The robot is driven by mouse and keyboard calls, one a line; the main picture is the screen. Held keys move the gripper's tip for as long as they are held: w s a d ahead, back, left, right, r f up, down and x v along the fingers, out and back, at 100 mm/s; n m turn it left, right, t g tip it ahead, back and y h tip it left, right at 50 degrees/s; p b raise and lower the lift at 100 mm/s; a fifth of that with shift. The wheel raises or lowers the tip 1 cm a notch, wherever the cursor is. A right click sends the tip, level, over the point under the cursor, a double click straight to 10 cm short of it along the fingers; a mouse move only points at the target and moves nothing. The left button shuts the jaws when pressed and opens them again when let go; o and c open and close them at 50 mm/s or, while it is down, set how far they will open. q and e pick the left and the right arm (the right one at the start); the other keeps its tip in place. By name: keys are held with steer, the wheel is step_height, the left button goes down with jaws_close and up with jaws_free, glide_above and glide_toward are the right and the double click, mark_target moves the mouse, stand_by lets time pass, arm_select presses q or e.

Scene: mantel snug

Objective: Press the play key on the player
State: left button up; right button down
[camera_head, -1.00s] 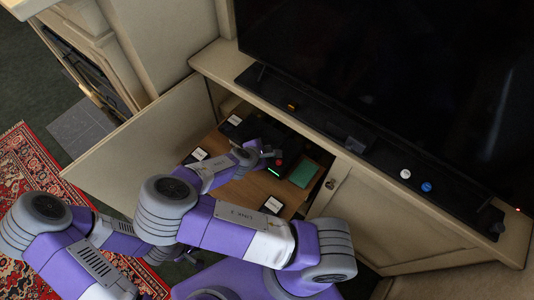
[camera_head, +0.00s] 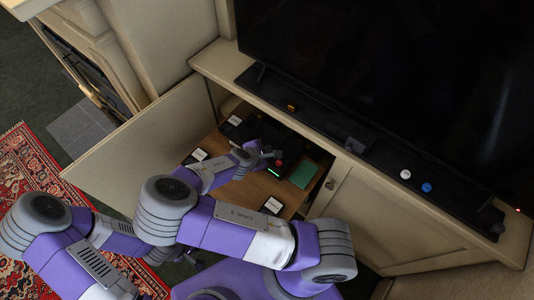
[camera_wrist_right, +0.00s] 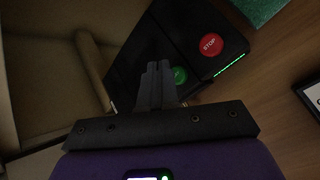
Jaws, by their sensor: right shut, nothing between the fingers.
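The player (camera_head: 262,133) is a black box on the wooden shelf of the open cabinet. In the right wrist view, the player (camera_wrist_right: 205,22) shows a round red STOP key (camera_wrist_right: 211,44), a lit green strip (camera_wrist_right: 229,66) along its edge and a round green key (camera_wrist_right: 180,74). The green key's left part is hidden by my fingers. My right gripper (camera_head: 266,154) is shut and empty, reaching into the cabinet. In the right wrist view its fingertips (camera_wrist_right: 158,64) are at the green key; I cannot tell whether they touch it. My left gripper does not show clearly.
Black cases with white labels (camera_head: 271,205) lie on the shelf around my right arm. A green box (camera_head: 303,174) lies right of the player. The open cabinet door (camera_head: 140,140) is at left. A TV (camera_head: 400,80) stands above on the cabinet top.

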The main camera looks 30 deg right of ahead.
steer(key=shift+f, duration=0.1)
stand_by(0.6)
steer(key=shift+f, duration=0.35)
steer(key=shift+f+b, duration=0.35)
steer(key=shift+f, duration=0.05)
stand_by(0.6)
steer(key=shift+r, duration=0.15)
steer(key=shift+r+p, duration=0.7)
steer(key=shift+p, duration=0.2)
step_height(320, 180, up, 5)
steer(key=p, duration=0.5)
